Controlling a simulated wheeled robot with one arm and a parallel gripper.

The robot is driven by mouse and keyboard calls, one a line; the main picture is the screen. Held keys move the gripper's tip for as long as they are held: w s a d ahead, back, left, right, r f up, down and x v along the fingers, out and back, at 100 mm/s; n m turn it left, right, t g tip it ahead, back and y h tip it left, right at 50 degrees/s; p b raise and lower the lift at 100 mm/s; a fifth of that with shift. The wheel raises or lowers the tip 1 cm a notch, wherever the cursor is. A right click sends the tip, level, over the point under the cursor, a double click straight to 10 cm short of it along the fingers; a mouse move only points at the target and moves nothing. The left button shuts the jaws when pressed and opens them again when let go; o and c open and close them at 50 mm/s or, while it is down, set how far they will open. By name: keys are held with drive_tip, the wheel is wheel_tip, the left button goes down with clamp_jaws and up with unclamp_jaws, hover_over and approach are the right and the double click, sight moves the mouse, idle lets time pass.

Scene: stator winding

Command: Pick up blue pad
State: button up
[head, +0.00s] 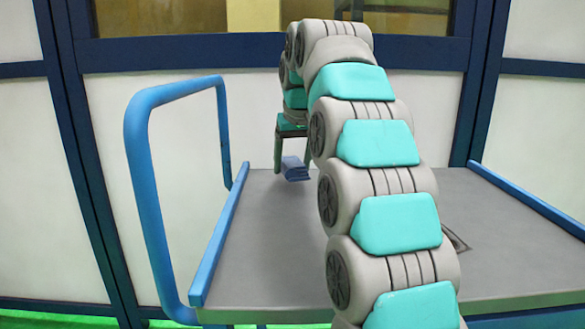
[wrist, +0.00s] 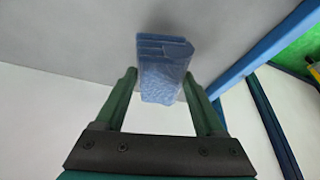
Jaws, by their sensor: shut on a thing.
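The blue pad (head: 295,170) is a small, folded-looking block near the far left part of the grey cart top (head: 262,235). My gripper (head: 291,165) points down over it and is shut on it. In the wrist view the blue pad (wrist: 163,82) sits between the two green fingers of my gripper (wrist: 160,78), sticking out a little past their tips. I cannot tell for sure whether the pad still touches the cart top or hangs just above it.
A blue tube handle (head: 145,190) rises at the cart's left side. Low blue rails (head: 220,245) edge the left and right sides. My arm hides much of the middle. A flat dark-edged item (head: 455,240) lies right of my arm. Blue-framed panels stand behind.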

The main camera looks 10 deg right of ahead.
drive_tip(key=shift+r, duration=0.4)
drive_tip(key=shift+s+d, duration=0.45)
drive_tip(key=shift+s, duration=0.3)
drive_tip(key=s+d, duration=0.2)
drive_tip(key=s, duration=0.2)
drive_tip(key=s+d+r+b, duration=0.1)
drive_tip(key=s+d, duration=0.1)
drive_tip(key=s, duration=0.2)
drive_tip(key=s+d+b, duration=0.1)
drive_tip(key=s+d, duration=0.2)
drive_tip(key=s, duration=0.1)
drive_tip(key=shift+s+r, duration=0.2)
drive_tip(key=shift+s, duration=0.05)
drive_tip(key=o, duration=0.8)
drive_tip(key=c, duration=0.6)
drive_tip(key=shift+c, duration=0.2)
